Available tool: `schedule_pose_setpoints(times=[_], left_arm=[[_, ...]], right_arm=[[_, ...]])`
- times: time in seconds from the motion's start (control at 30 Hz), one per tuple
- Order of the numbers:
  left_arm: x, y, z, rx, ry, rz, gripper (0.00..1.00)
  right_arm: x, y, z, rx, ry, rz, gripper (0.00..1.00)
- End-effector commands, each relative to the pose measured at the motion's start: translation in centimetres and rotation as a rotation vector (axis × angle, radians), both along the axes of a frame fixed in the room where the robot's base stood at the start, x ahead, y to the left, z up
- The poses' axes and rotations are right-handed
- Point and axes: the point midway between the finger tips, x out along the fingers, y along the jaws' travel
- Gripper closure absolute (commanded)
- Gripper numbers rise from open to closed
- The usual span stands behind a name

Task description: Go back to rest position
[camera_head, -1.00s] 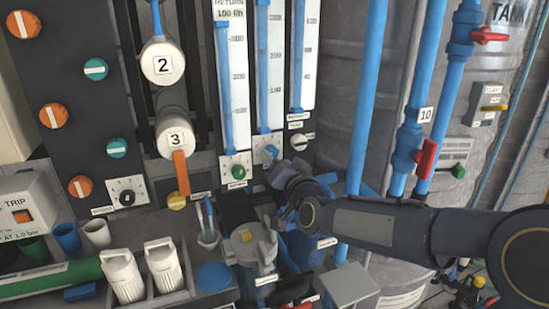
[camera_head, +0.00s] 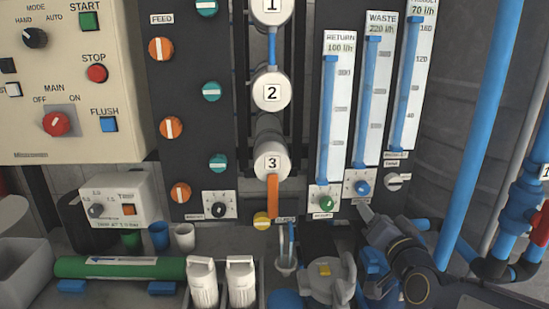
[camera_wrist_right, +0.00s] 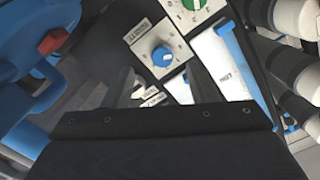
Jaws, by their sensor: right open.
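My right gripper (camera_head: 372,214) is at the lower right of the head view, its fingertips just below the blue knob (camera_head: 362,188) under the WASTE flow meter (camera_head: 374,95). The fingers are open with nothing between them, and a small gap appears between fingertips and knob. In the right wrist view the blue knob (camera_wrist_right: 162,56) shows ahead of the gripper (camera_wrist_right: 162,85), with dark fingers on either side. My left gripper is not in view.
A green knob (camera_head: 326,203) sits left of the blue one. Blue pipes (camera_head: 480,120) with a red valve stand at right. Below are a grey pump-like housing (camera_head: 328,282), white bottles (camera_head: 202,282) and a green cylinder (camera_head: 120,267). A control panel (camera_head: 70,80) is at upper left.

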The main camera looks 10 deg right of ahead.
Motion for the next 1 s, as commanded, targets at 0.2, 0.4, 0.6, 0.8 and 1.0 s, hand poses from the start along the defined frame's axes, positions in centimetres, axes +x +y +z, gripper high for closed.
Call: schedule_pose_setpoints(times=[0.2, 0.4, 0.6, 0.8, 1.0], left_arm=[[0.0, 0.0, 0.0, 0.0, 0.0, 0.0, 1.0], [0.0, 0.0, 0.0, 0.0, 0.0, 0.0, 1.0], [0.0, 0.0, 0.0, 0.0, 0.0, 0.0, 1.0], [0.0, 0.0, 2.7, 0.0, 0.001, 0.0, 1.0], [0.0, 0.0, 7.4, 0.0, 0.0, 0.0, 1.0]], right_arm=[[-6.8, 2.2, -4.6, -0.029, 0.283, 0.159, 0.48], [-15.3, 4.6, -10.0, -0.074, 0.584, 0.323, 0.48], [-22.4, 6.0, -13.8, -0.107, 0.807, 0.435, 0.48], [-26.4, 6.7, -12.9, -0.124, 0.935, 0.493, 0.48], [-26.4, 6.7, -8.3, -0.123, 0.933, 0.494, 0.48]])
